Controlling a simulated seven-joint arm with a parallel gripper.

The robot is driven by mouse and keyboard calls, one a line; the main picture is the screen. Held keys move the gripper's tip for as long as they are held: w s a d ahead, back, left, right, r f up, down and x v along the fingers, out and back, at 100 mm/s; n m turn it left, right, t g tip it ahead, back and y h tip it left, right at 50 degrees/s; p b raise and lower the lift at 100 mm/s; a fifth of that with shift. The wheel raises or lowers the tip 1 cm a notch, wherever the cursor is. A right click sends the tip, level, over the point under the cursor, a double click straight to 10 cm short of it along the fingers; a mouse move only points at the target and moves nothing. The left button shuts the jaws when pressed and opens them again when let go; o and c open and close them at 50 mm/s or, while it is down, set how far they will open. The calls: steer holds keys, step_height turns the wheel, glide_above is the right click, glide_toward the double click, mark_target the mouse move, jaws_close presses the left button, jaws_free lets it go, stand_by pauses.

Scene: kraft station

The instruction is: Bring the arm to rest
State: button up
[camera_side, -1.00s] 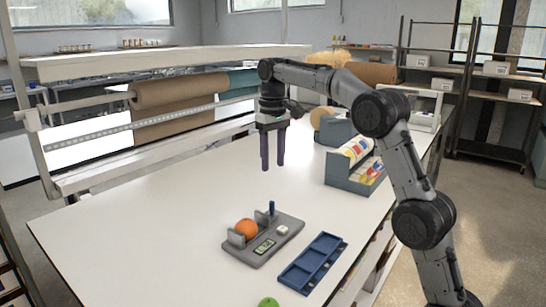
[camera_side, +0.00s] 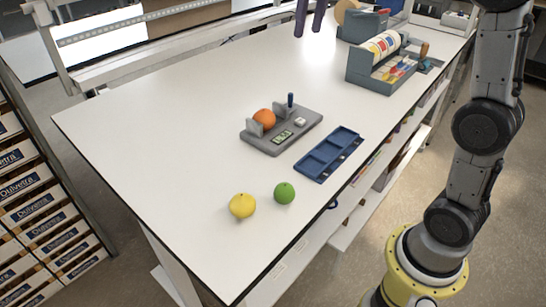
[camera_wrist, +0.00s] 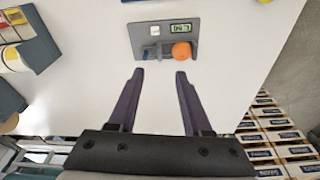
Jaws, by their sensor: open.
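My gripper (camera_wrist: 159,76) is open and empty, with its two dark purple fingers spread apart in the wrist view. In the side view only the finger ends (camera_side: 309,22) show at the top edge, above the far part of the table.
A blue compartment tray (camera_side: 324,158) lies right of the scale. A grey-blue holder (camera_side: 372,76) with a roll stands at the back right. The white table (camera_side: 170,120) is clear at left.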

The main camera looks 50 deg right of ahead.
steer(key=s+a+t, duration=0.1)
steer(key=s+a, duration=0.3)
steer(key=s, duration=0.5)
steer(key=s+a+f+n+t, duration=0.2)
steer(key=s+f, duration=1.1)
steer(key=f, duration=0.2)
steer(key=shift+s+a+f+t, duration=0.3)
steer(key=shift+a+f+t, duration=0.1)
